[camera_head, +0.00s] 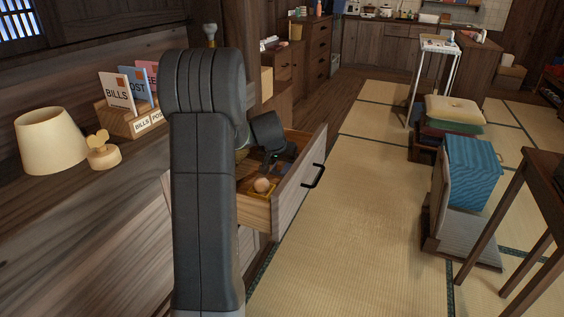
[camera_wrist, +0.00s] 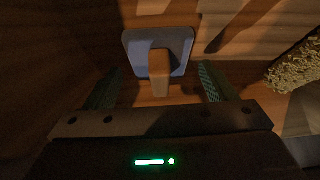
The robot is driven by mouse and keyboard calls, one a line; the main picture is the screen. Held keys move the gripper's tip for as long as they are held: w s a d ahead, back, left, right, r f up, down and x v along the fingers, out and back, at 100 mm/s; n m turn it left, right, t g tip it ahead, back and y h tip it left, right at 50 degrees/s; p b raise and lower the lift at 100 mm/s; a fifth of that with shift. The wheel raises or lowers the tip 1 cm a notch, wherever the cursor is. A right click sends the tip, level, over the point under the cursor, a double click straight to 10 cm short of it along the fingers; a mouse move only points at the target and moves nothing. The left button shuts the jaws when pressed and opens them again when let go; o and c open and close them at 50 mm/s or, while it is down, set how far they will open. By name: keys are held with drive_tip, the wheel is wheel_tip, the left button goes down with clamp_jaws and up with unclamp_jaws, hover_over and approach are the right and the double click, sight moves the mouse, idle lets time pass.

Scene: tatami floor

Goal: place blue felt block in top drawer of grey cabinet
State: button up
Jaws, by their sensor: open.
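The blue felt block (camera_wrist: 130,48) lies flat on a wooden surface in the wrist view, with a tan wooden grip (camera_wrist: 160,72) on top. My gripper (camera_wrist: 160,82) is open, with one finger on each side of that grip and a gap on both sides. In the head view the top drawer (camera_head: 300,188) of the grey cabinet is pulled out, with a black handle. My gripper (camera_head: 272,150) reaches down into it. A dark bluish patch beside the gripper there may be the block. My arm hides much of the cabinet.
A round tan object (camera_head: 262,185) lies in the drawer's near part. A rough yellowish thing (camera_wrist: 294,66) is at the right of the wrist view. A lamp (camera_head: 50,140) and letter holder (camera_head: 128,118) stand on the left top.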

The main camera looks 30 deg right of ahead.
drive_tip(key=p+v, duration=0.2)
drive_tip(key=v, duration=1)
drive_tip(key=shift+r, duration=0.3)
